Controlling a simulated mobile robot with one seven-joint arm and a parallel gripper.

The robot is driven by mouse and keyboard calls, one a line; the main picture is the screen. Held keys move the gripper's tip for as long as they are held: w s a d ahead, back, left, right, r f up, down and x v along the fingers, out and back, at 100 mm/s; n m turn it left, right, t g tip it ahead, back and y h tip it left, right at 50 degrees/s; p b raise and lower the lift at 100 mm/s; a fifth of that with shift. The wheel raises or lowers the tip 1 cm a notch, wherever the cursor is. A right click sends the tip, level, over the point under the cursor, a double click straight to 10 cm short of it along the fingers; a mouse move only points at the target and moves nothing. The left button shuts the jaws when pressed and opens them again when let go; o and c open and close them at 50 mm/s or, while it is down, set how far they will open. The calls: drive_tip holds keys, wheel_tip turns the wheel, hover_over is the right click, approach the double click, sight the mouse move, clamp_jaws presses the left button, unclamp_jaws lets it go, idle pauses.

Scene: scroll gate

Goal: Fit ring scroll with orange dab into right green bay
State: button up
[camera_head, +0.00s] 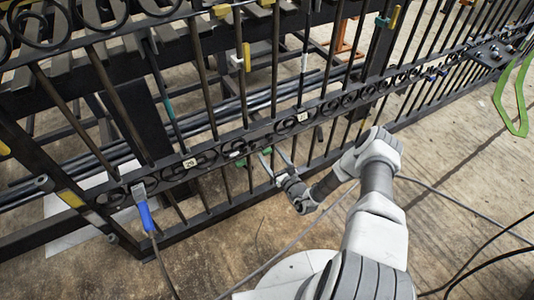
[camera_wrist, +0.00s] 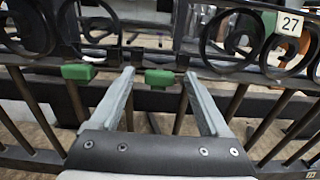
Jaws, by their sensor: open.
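My gripper (camera_head: 274,160) is open at the gate's scroll rail (camera_head: 330,107). In the wrist view its two pale fingers (camera_wrist: 158,76) point at the rail with nothing held between them. A green block (camera_wrist: 159,79) shows between the fingertips, and another green block (camera_wrist: 78,72) is left of the left finger. A third green piece (camera_wrist: 269,20) is behind the tag marked 27, at upper right. Dark ring scrolls stand along the rail; one ring (camera_wrist: 203,38) is right of the fingers. I cannot make out an orange dab on any scroll.
The dark gate's upright bars (camera_head: 117,108) cross the view. A blue-handled tool (camera_head: 146,217) hangs at the left with a cable. A green loop (camera_head: 498,95) is at far right. Cables cross the floor, and bare concrete (camera_head: 445,175) lies right of my arm.

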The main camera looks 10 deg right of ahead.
sight(268, 152)
drive_tip(key=shift+b+x, duration=0.35)
drive_tip(key=shift+x, duration=1.3)
clamp_jaws()
drive_tip(key=shift+s, duration=0.1)
